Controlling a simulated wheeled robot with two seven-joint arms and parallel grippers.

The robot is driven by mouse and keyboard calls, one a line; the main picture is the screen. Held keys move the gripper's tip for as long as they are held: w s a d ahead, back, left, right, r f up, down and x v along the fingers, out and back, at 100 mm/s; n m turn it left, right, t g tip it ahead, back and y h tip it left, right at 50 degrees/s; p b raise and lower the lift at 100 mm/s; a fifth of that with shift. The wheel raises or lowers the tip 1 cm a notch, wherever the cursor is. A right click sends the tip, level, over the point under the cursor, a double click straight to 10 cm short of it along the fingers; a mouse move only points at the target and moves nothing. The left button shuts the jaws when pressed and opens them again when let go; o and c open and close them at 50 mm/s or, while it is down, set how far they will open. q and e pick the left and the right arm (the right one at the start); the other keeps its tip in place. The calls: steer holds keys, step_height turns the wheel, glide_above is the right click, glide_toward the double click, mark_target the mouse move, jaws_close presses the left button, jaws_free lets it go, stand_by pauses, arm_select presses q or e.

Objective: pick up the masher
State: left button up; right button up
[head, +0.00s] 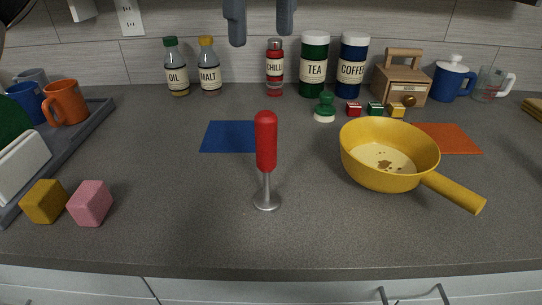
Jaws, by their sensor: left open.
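The masher (266,145) stands upright on the counter near the front middle. It has a red handle, a thin metal shaft and a small round metal foot resting on the counter. My left gripper (261,36) shows at the top edge of the head view, with its two grey fingers apart and nothing between them. In the picture it is above the masher and apart from it. My right gripper is not in view.
A yellow pan (360,165) with its handle toward the front right stands right of the masher. A blue mat (226,136) lies behind it. Pink (90,203) and mustard (44,201) cubes sit at left. Bottles and canisters line the wall.

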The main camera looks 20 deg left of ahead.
mark_target(265, 113)
arm_select(q)
steer(key=f+b, duration=0.2)
steer(key=f, duration=0.7)
steer(key=shift+s+f, duration=0.2)
steer(key=shift+d+f, duration=0.15)
steer(key=shift+f, duration=2.8)
steer(key=c, duration=1.1)
